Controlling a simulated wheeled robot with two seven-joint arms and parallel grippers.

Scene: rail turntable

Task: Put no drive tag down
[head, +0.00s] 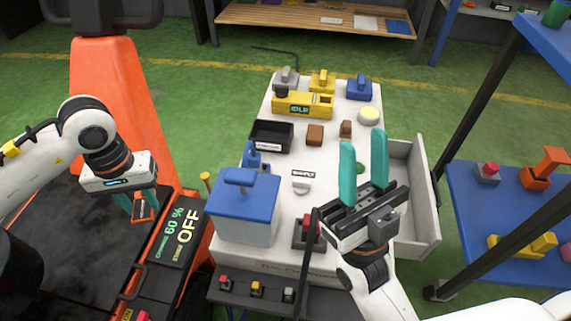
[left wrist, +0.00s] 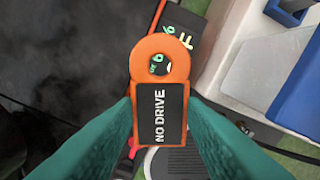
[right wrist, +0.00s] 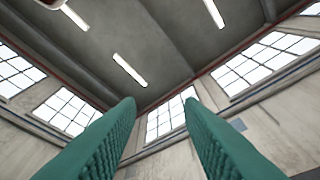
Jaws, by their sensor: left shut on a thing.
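The no drive tag (left wrist: 160,105) is orange with a ring at its top and a black face reading "NO DRIVE". My left gripper (left wrist: 160,130) is shut on it, with one teal finger on each side. In the head view the tag (head: 143,211) hangs in my left gripper (head: 141,203) above the orange machine's dark deck, left of its "CHARGE 60 % / STATE OFF" panel (head: 178,232). My right gripper (head: 364,168) is open and empty, fingers pointing up, over the right part of the white table. In the right wrist view only ceiling and windows show between its fingers.
The white table (head: 278,147) holds a blue-lidded box (head: 245,205), a black tray (head: 271,136), a yellow device reading "IDLE" (head: 301,104) and small blocks. An open drawer (head: 420,215) juts out at its right. A blue shelf rack (head: 470,200) stands further right.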

